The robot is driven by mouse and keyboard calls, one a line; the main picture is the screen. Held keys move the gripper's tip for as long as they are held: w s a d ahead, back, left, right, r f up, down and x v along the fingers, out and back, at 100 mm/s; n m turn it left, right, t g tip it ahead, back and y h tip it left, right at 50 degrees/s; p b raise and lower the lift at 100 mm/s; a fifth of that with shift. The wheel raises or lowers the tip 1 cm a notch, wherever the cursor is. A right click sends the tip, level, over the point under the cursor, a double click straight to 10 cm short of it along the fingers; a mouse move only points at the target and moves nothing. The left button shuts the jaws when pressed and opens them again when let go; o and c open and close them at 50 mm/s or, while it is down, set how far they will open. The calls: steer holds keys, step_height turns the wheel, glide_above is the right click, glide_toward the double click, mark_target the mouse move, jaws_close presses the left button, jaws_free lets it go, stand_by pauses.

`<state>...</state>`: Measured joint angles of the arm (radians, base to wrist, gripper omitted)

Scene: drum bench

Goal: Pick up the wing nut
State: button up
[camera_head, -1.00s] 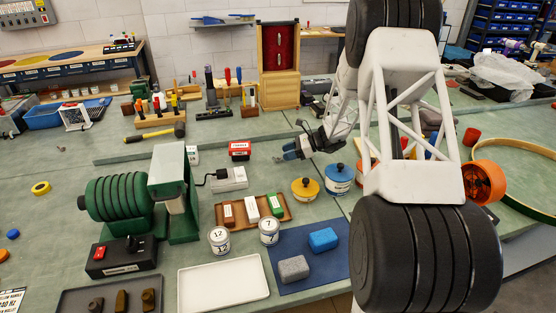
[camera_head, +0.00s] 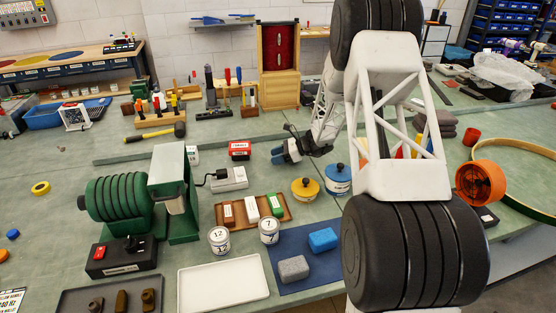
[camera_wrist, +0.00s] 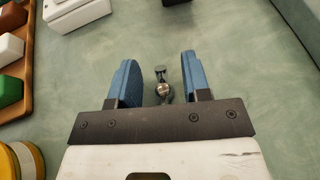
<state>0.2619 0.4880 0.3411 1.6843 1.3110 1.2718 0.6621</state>
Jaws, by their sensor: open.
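The wing nut (camera_wrist: 162,90) is a small shiny metal piece on the green bench top in the wrist view. My gripper is open with nothing held. In the head view my gripper (camera_head: 278,155) is low over the bench, and I cannot make out the wing nut there. How far the fingertips are above the bench is hard to tell.
A yellow tin (camera_head: 305,190) and a blue tin (camera_head: 337,180) stand to the right and in front. The bench around the wing nut is clear.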

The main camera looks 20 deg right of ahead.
jaws_close()
step_height(320, 180, up, 10)
stand_by(0.9)
stand_by(0.5)
